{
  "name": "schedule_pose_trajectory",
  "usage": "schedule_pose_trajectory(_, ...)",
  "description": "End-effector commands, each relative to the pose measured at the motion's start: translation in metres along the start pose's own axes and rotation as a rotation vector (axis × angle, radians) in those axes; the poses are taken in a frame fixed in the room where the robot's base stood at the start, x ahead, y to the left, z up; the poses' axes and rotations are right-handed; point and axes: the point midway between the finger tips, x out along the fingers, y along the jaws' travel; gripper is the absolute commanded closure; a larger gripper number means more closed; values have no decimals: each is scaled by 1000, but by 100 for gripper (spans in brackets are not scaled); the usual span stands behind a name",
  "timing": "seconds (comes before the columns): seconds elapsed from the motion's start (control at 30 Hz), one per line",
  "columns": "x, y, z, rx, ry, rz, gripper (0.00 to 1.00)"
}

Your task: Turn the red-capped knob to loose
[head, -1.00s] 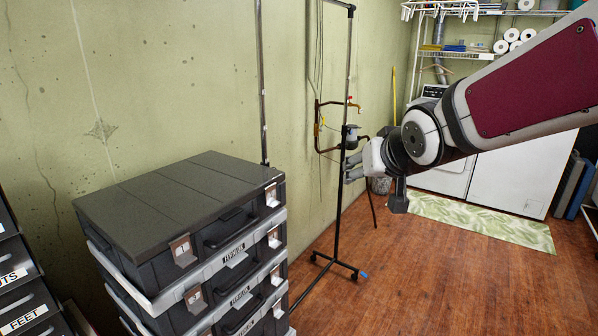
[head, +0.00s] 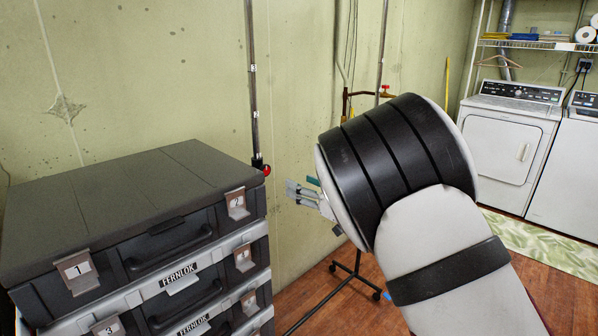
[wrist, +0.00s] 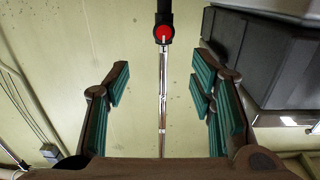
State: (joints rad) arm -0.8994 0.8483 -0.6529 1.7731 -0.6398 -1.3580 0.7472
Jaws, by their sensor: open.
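The red-capped knob (head: 267,170) sticks out from a dark collar on the upright pole (head: 252,90), just behind the right end of the crate stack. In the wrist view the knob (wrist: 164,34) faces the camera as a red disc with a small white mark, top centre. The chrome pole (wrist: 162,100) runs down the picture from it. My gripper (head: 293,194) is a little right of the knob and slightly lower in the head view, apart from it. In the wrist view its teal-padded fingers (wrist: 163,68) are spread wide and empty, with the knob seen between and beyond them.
A stack of dark crates (head: 130,195) stands left, close to the pole; a crate side (wrist: 275,60) shows upper right in the wrist view. A washer and dryer (head: 505,135) stand far right.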

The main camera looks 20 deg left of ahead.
Motion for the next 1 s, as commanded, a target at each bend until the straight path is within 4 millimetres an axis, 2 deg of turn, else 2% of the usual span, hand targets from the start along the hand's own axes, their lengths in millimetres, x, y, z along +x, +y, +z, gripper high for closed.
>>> schedule_pose_trajectory(0.1, 7, -10, 6, 1, 3, -38, 50)
schedule_pose_trajectory(0.27, 22, -11, 7, -1, 2, -41, 50)
schedule_pose_trajectory(0.7, 105, -14, 7, -3, 2, -39, 50)
schedule_pose_trajectory(0.8, 120, -14, 6, -1, 3, -38, 50)
schedule_pose_trajectory(1.0, 138, -14, 6, 0, 3, -36, 50)
